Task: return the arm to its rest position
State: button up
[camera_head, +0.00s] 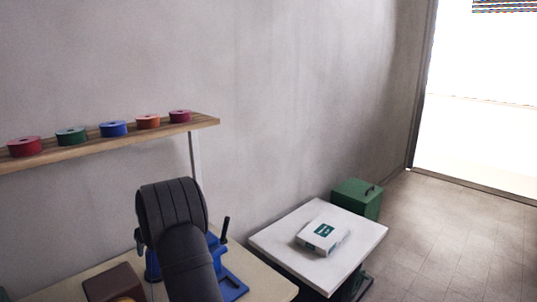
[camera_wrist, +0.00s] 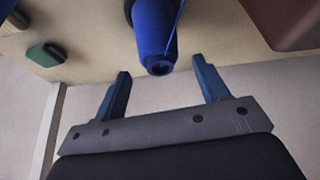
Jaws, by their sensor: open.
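My arm (camera_head: 178,235) rises dark in the foreground of the head view and hides part of the workbench (camera_head: 262,285). My gripper (camera_wrist: 160,67) shows in the wrist view with its two blue fingers spread apart. Nothing is clamped between them. A blue rounded part (camera_wrist: 154,28) shows in line with the gap between the fingers; I cannot tell its distance. In the head view the gripper itself is hidden by the arm.
A blue fixture (camera_head: 232,285) with a dark upright handle stands close beside my arm. A brown box (camera_head: 113,284) is on the bench at left. A shelf (camera_head: 70,152) with several coloured spools runs along the wall. A white table (camera_head: 282,248) bears a white box (camera_head: 323,234); a green box (camera_head: 356,197) stands behind.

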jog(key=x, duration=0.5)
jog(key=r, duration=0.7)
jog(key=s+r, duration=0.1)
jog(key=r, duration=0.3)
jog(key=shift+d, duration=0.1)
jog(key=s+d+r, duration=0.3)
jog(key=s, duration=0.6)
jog(key=s+d+r, duration=0.2)
jog(key=s+d, duration=0.2)
jog(key=s, duration=0.5)
jog(key=s+a+f+n, duration=0.1)
jog(key=s+a+f, duration=0.1)
jog(key=s, duration=0.8)
jog(key=s+a+f+n+g, duration=0.1)
jog(key=s+a, duration=0.3)
jog(key=s, duration=0.7)
jog(key=shift+a+f+n+y, duration=0.25)
jog(key=shift+f+n+y, duration=0.15)
jog(key=shift+f+n, duration=0.25)
jog(key=shift+r, duration=0.1)
